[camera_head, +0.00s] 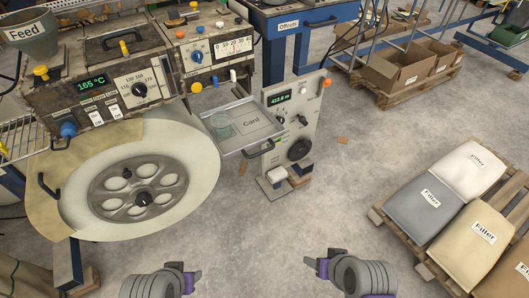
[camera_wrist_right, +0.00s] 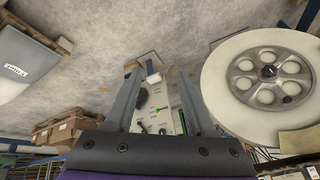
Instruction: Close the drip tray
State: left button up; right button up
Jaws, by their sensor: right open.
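A shallow grey metal tray (camera_head: 228,143) with a dark front handle (camera_head: 257,150) sticks out from the machine in the head view. It looks pulled out, and a round translucent dish and a sheet marked Card show in it. My right gripper (camera_head: 322,259) is open and empty, low in the head view, apart from the tray and nearer to me. Its two fingers (camera_wrist_right: 160,85) stand wide apart in the right wrist view with nothing between them. My left gripper (camera_head: 187,273) is at the bottom left, empty, its fingers apart, below the big roll.
A large cream roll (camera_head: 185,165) with a grey hub fills the left. The worn control unit (camera_head: 130,85) is above it. A panel with a green display (camera_head: 300,120) stands right of the tray. Filler sacks (camera_head: 424,208) lie on a pallet at right. The middle floor is clear.

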aim_at(241, 122)
jog(key=w+a+r+m+t+y, duration=0.1)
jog(key=w+a, duration=0.1)
jog(key=w+a+r+m+t+y+p, duration=0.1)
jog(key=w+r+m+y, duration=0.1)
jog(key=w, duration=0.1)
jog(key=w+a+r+m+t+y, duration=0.1)
jog(key=w+a+r, duration=0.1)
jog(key=w, duration=0.1)
jog(key=shift+a+y, duration=0.3)
jog(key=shift+a, duration=0.05)
jog(key=c, duration=0.7)
jog(key=w+r+m+t, duration=0.1)
jog(key=w+r+m, duration=0.1)
jog(key=w+r+m+t+p, duration=0.1)
jog(key=w+r+m+t, duration=0.1)
jog(key=w+d+r+m+t+y, duration=0.1)
jog(key=w+m, duration=0.1)
jog(key=shift+w+r+t+p, duration=0.1)
jog(key=shift+r+t+p, duration=0.3)
grip_shut()
jog(key=w+a+f+b, duration=0.1)
jog(key=w+a, duration=0.2)
jog(key=w, duration=0.3)
jog(key=w+a+f+m+b, duration=0.1)
jog(key=w+a, duration=0.2)
jog(key=w, duration=0.3)
jog(key=shift+w+f+t+b, duration=0.15)
jog(key=shift+w+t+b, duration=0.15)
jog(key=shift+b, duration=0.05)
jog(key=shift+a, duration=0.1)
